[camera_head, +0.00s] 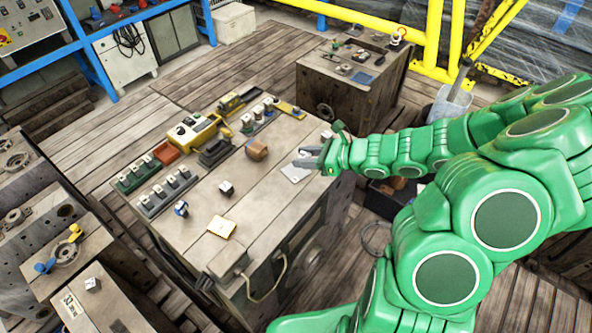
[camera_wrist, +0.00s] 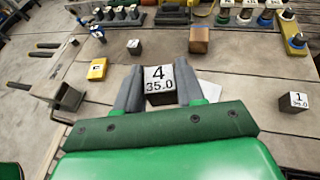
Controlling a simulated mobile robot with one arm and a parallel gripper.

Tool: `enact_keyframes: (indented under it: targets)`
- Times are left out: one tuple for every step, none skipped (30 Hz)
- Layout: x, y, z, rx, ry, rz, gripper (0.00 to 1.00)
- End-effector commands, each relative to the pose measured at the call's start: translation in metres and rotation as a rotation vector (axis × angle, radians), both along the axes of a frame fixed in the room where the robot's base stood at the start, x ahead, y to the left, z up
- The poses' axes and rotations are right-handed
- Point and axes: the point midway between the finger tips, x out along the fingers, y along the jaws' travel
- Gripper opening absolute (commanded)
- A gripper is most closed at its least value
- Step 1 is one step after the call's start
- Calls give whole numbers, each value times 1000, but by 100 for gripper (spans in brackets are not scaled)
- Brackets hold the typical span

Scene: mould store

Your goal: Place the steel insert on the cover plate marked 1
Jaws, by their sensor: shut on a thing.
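My gripper (camera_wrist: 160,97) is shut on a steel cube (camera_wrist: 159,84) whose top reads "4" and "35.0". A pale flat plate (camera_wrist: 208,90) shows just beyond and to the right of the held cube in the wrist view; in the head view the plate (camera_head: 295,174) lies beside my gripper (camera_head: 307,160). I cannot tell whether the cube touches it, and no number is readable on it. A yellow plate (camera_head: 222,227) lies farther left on the bench; it also shows in the wrist view (camera_wrist: 97,69). Another steel cube (camera_wrist: 293,102), marked "1", stands at the right.
Racks of small pieces (camera_head: 165,190) and a yellow device (camera_head: 192,130) line the far edge. A grey box (camera_head: 229,258) sits at the near edge.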

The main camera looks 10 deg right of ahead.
Motion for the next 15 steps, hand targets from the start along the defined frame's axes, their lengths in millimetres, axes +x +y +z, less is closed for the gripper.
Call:
enact_keyframes:
  targets:
    - [-10, -2, -1, 0, 2, 17, 0]
    - [-16, -2, 0, 0, 1, 30, 0]
    - [-23, -2, -1, 1, 0, 44, 0]
    - [-28, -2, -1, 1, 0, 54, 0]
    - [-33, -2, -1, 1, 0, 62, 0]
    - [-38, -2, -2, 2, -1, 73, 0]
    - [-41, -2, -2, 2, -1, 78, 0]
    - [-44, -2, -2, 2, -1, 83, 0]
    - [-47, -2, -2, 1, -1, 90, 0]
    - [-49, -2, -3, 1, -1, 93, 0]
    - [-50, -2, -3, 1, -1, 96, 0]
    - [-50, -2, -4, 1, -1, 100, 0]
    - [-49, -1, -5, 0, 0, 101, 0]
    - [-48, -1, -6, 0, -1, 102, 0]
    - [-44, -1, -7, 0, -1, 102, 0]
